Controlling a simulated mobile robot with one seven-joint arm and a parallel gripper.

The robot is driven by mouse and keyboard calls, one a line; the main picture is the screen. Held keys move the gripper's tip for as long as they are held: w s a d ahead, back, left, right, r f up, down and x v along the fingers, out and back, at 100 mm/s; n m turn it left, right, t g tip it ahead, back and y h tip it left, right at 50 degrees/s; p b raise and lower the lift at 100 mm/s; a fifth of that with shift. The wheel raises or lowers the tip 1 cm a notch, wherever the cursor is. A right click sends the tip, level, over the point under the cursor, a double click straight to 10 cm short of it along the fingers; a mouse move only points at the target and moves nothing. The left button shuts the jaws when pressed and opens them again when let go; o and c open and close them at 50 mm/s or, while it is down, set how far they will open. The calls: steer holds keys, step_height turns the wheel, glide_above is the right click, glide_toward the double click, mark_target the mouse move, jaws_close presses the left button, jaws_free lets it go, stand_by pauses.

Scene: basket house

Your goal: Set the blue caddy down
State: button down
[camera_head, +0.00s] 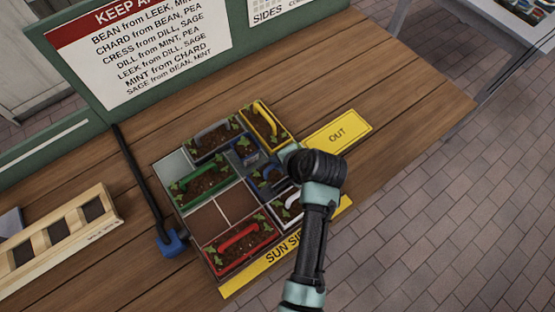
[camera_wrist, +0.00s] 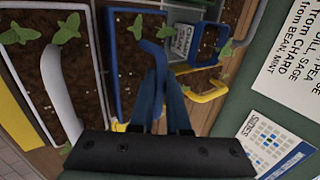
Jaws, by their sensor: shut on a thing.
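The blue caddy (camera_head: 266,187) holds soil and green seedlings and is partly hidden by my arm in the head view. In the wrist view its blue rim (camera_wrist: 113,75) is close below my gripper, and its blue handle (camera_wrist: 151,52) runs up to the fingers. My gripper (camera_wrist: 166,88) is shut on that handle. In the head view my fingertips are hidden behind my black wrist. The caddy is over or in the right part of the divided tray (camera_head: 175,166); I cannot tell whether its base touches the tray floor.
A white-handled caddy (camera_wrist: 58,75) is close beside it. A yellow OUT plate (camera_head: 338,134) lies right.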

steer(key=c, duration=0.9)
jaws_free()
steer(key=v, duration=1.2)
steer(key=w+r+n+t+h, duration=0.25)
steer(key=w+r+t, duration=0.35)
steer(key=r, duration=1)
steer(key=w+r+n+t+h, duration=0.1)
steer(key=w+r+n+t, duration=0.4)
steer(key=r, duration=1)
steer(key=s+a+r+n+t, duration=0.1)
steer(key=s+r+t, duration=0.2)
steer(key=r, duration=0.6)
steer(key=s+a+r+n+t, duration=0.1)
steer(key=s+r+t, duration=0.3)
steer(key=r, duration=0.5)
steer(key=s+a+r+n+t, duration=0.1)
steer(key=s+a+r+t, duration=0.1)
steer(key=s+r, duration=0.4)
step_height(320, 180, up, 3)
steer(key=shift+r+t+p, duration=0.25)
steer(key=shift+t+p, duration=0.1)
steer(key=shift+t, duration=0.55)
steer(key=shift+h, duration=0.25)
